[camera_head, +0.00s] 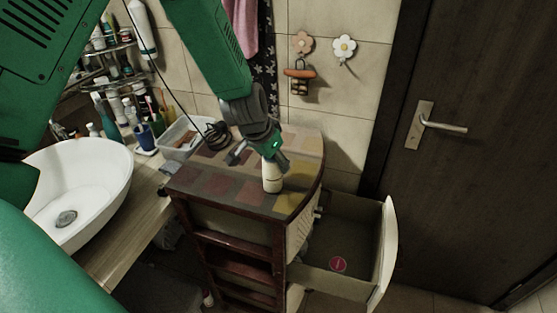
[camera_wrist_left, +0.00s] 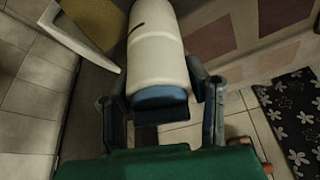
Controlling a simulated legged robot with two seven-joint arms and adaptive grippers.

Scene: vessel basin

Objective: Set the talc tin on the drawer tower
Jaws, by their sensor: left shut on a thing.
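The talc tin (camera_head: 271,179) is a cream-white bottle shape. My left gripper (camera_head: 270,155) is shut on its upper part from above and holds it nearly upright over the top of the drawer tower (camera_head: 205,182). In the left wrist view the tin (camera_wrist_left: 158,48) has a blue end towards me, between the fingers of my left gripper (camera_wrist_left: 161,88). The tin's lower end is at or just above the patchwork top; I cannot tell whether it touches. My right gripper is not in view.
An open drawer (camera_head: 382,262) sticks out at the tower's right, with a red round thing (camera_head: 338,264) inside. A clear plastic box (camera_head: 180,138) stands behind the tower's left. A white basin (camera_head: 85,180) is at left. The tower top around the tin is mostly clear.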

